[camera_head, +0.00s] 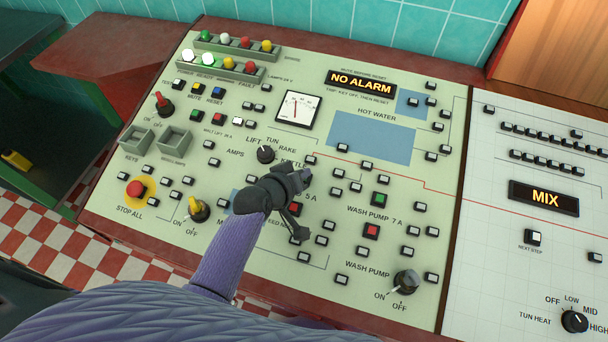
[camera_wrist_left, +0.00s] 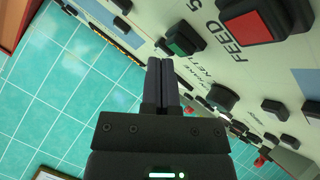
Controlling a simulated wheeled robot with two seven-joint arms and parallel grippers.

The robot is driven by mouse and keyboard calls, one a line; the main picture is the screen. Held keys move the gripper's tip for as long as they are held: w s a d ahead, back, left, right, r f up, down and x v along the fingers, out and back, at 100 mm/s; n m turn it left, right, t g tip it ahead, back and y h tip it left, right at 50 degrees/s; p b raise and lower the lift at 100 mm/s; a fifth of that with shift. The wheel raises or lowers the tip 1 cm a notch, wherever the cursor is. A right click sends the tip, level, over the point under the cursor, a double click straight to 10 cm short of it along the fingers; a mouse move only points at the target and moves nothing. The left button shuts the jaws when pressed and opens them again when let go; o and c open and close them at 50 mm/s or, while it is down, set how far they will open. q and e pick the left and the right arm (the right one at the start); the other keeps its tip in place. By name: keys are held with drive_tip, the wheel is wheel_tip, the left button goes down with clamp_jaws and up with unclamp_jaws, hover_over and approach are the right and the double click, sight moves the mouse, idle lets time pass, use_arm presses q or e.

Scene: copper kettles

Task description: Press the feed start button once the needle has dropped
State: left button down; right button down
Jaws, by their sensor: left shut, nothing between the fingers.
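My left gripper (camera_head: 302,180) is over the middle of the pale control panel, by the FEED 5 A label. In the left wrist view its two fingers (camera_wrist_left: 162,66) are together and empty. A green button (camera_wrist_left: 185,40), likely feed start, sits beyond and right of the fingertips there, with a visible gap in the picture; I cannot judge contact. The gripper hides it in the head view. A red button (camera_wrist_left: 252,20) is beside it; it shows partly in the head view (camera_head: 294,209). The white dial meter (camera_head: 296,110) has a dark needle standing nearly upright.
The panel has several small black-framed keys, a NO ALARM display (camera_head: 361,84), and a red STOP ALL button (camera_head: 135,189) on yellow. The wash pump green (camera_head: 380,198) and red (camera_head: 371,231) buttons are right of the gripper. A MIX display (camera_head: 543,197) is on the white panel.

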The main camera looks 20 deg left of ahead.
use_arm(q)
drive_tip(key=shift+f, duration=0.2)
drive_tip(key=shift+w+f+b, duration=0.1)
drive_tip(key=shift+f+b, duration=0.25)
idle(0.4)
idle(0.4)
drive_tip(key=shift+r+p, duration=0.75)
drive_tip(key=shift+p, duration=0.15)
drive_tip(key=r+p, duration=0.2)
drive_tip(key=s+r+p, duration=0.1)
drive_tip(key=r+p, duration=0.2)
drive_tip(key=shift+s, duration=0.15)
drive_tip(key=shift+f, duration=0.1)
idle(0.4)
